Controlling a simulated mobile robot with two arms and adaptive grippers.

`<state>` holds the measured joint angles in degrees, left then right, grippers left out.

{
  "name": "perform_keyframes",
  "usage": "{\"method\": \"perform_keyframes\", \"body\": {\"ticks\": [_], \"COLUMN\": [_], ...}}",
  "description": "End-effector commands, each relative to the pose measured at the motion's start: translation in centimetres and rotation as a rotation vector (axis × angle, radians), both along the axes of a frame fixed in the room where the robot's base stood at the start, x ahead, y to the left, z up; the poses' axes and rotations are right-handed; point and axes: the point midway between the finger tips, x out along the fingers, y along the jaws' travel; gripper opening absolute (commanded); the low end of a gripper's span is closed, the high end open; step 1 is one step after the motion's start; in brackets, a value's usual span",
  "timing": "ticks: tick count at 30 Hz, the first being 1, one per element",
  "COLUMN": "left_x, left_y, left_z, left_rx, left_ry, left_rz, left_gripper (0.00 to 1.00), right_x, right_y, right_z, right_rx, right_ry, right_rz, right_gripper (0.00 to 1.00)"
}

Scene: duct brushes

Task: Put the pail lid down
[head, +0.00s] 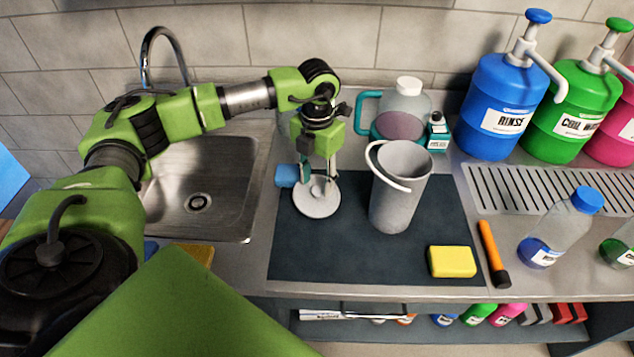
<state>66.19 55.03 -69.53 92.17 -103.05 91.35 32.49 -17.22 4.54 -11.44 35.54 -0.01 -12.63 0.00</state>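The pail lid (315,204) is a round, light grey disc with a small raised middle. It is low over or on the dark mat (350,262), left of the pail; I cannot tell whether it touches the mat. My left gripper (318,184) points straight down with its fingertips at the lid's middle. I cannot tell whether the fingers close on the lid or only stand around its middle. The grey pail (398,196) stands upright and open on the mat, its pale handle folded over the near left side. My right gripper is not in view.
A blue item (286,176) lies just left of the lid. A yellow sponge (452,262) and an orange-and-black stick (492,252) lie at the front right. A clear jug (400,112) stands behind the pail; a sink (198,192) is at the left. The mat's front left is clear.

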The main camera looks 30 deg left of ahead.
Motion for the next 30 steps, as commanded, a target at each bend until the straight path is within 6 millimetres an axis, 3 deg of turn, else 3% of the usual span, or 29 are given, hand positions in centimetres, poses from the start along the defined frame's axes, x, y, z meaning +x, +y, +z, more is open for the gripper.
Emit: {"method": "perform_keyframes", "body": {"ticks": [9,15,21,30], "left_x": [0.2,0.1,0.1,0.1], "left_y": [0.0,0.0,0.0,0.0], "left_z": [6.7,9.8,10.8,10.8], "left_rx": [0.0,0.001,0.0,0.0], "left_ry": [-0.007,-0.003,-0.001,-0.001], "left_rz": [-0.001,-0.001,-0.001,-0.001], "left_gripper": [0.39,0.39,0.39,0.39], "right_x": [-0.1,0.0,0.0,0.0], "right_y": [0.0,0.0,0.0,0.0], "right_z": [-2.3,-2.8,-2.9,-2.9], "right_rx": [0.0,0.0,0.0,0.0], "right_ry": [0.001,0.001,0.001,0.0], "right_rz": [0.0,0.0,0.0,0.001], "right_gripper": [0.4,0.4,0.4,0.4]}}
